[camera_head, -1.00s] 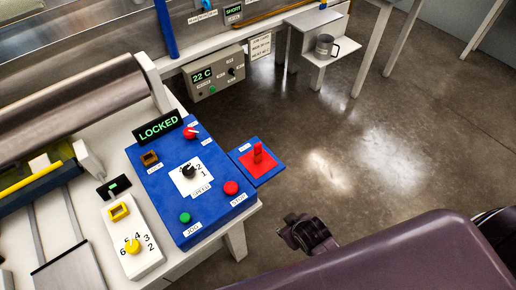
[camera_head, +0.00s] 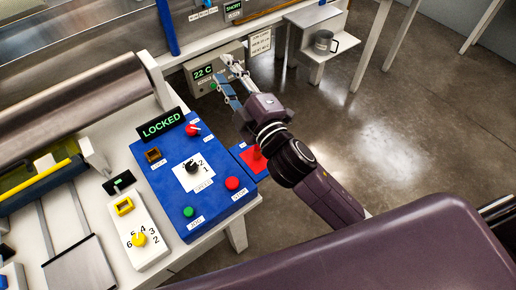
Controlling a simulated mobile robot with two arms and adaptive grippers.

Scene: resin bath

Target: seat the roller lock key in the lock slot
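A red upright piece on a red square (camera_head: 251,161), on a small blue shelf at the right of the blue control panel (camera_head: 209,215), looks like the key; my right arm hides most of it. An orange-brown square socket (camera_head: 153,155) on the panel, below the green LOCKED sign (camera_head: 162,124), and a yellow square frame (camera_head: 124,206) on the white box both look like slots; I cannot tell which is the lock slot. My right gripper (camera_head: 227,79) is open and empty, with its fingers above and beyond the shelf. My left gripper is not in view.
The panel carries a red knob (camera_head: 193,130), a black dial (camera_head: 192,167), a red button (camera_head: 232,183) and a green button (camera_head: 188,212). The large metal roller (camera_head: 70,107) lies at left. A grey control box reads 22 C. A metal mug (camera_head: 324,42) stands on a far shelf.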

